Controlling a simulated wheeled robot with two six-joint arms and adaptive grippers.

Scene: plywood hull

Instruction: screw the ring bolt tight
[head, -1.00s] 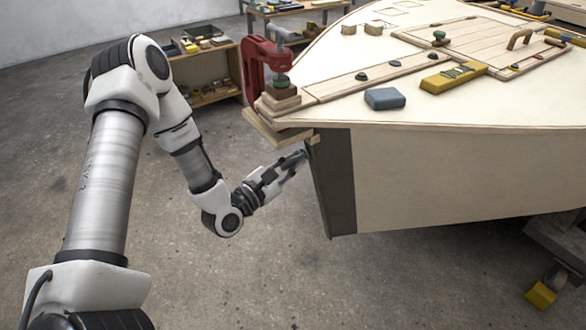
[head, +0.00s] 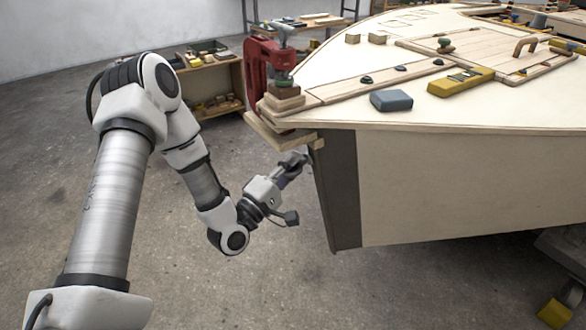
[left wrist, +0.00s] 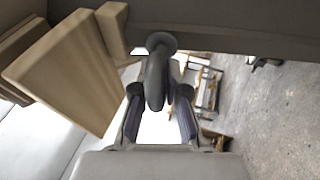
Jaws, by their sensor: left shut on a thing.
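The dark grey ring bolt (left wrist: 157,78) shows in the left wrist view, its round flange against the dark stem board (left wrist: 230,38) and its ring pointing toward my wrist. In the head view the ring bolt is hidden or too small to tell apart from the fingers. My left gripper (head: 298,158) is at the bow, beside the dark stem board (head: 338,190) and just below the clamped wood blocks. In the left wrist view its two fingers (left wrist: 158,112) stand on either side of the ring and are shut on it. My right gripper is in neither view.
A red clamp (head: 268,68) grips wood blocks (head: 284,97) at the bow tip, just above my left gripper. A blue-grey block (head: 391,100) and a yellow tool (head: 460,81) lie on the deck.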

